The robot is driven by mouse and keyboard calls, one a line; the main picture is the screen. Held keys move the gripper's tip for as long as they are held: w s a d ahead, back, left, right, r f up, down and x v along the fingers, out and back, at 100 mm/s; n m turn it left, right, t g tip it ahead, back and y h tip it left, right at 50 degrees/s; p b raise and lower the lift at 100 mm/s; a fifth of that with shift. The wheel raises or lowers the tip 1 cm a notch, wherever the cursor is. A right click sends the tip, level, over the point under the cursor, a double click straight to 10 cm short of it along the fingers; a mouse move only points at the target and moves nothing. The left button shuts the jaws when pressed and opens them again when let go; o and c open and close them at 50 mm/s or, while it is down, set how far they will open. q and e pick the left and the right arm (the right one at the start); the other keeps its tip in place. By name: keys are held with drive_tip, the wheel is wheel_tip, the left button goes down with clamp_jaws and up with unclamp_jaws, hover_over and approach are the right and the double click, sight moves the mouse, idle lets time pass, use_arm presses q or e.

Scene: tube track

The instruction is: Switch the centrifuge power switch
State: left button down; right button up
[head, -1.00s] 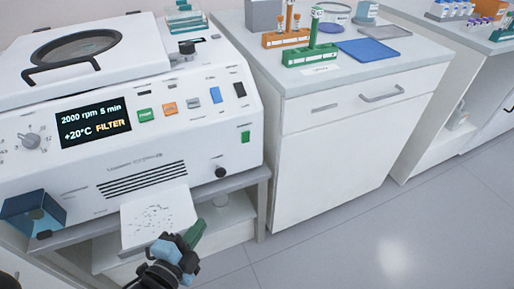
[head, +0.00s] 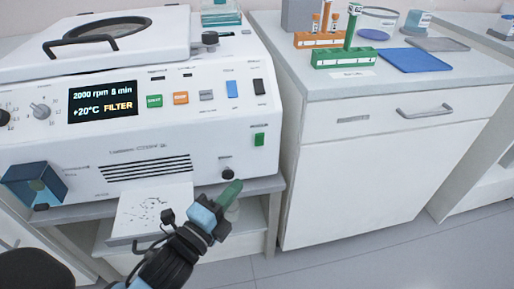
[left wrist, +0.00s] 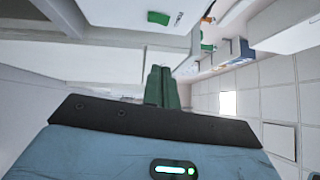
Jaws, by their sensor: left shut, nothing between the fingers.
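The white centrifuge (head: 150,150) stands at the left with its display lit. A green switch (head: 259,139) sits at the lower right of its front panel. A blue switch (head: 231,89) and a black one (head: 258,87) are higher up; I cannot read which one is for power. My left gripper (head: 230,194) has green fingertips, shut and empty, below and left of the green switch and apart from it. In the left wrist view the shut fingers (left wrist: 162,88) point toward the panel, with the green switch (left wrist: 158,18) beyond them near the top edge. My right gripper is not in view.
A black knob (head: 227,174) is just above my left fingertips. A printed sheet (head: 152,208) lies below the panel at left. A white cabinet (head: 375,170) with tube racks (head: 344,58) on top stands to the right. The floor in front is clear.

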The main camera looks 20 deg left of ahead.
use_arm(q)
drive_tip(key=shift+w, duration=0.1)
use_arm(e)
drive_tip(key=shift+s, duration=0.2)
use_arm(q)
drive_tip(key=b, duration=0.1)
approach(264, 137)
drive_tip(key=w+d, duration=0.2)
drive_tip(key=d, duration=0.1)
drive_tip(key=shift+w+a+r+b, duration=0.15)
drive_tip(key=shift+w+a, duration=0.15)
drive_tip(key=shift+w, duration=0.35)
drive_tip(key=shift+w+a+f+b, duration=0.1)
drive_tip(key=shift+w+a, duration=0.2)
drive_tip(key=shift+w, duration=0.3)
drive_tip(key=shift+w+a+r+b, duration=0.15)
drive_tip(key=shift+w+a, duration=0.15)
drive_tip(key=shift+w, duration=0.35)
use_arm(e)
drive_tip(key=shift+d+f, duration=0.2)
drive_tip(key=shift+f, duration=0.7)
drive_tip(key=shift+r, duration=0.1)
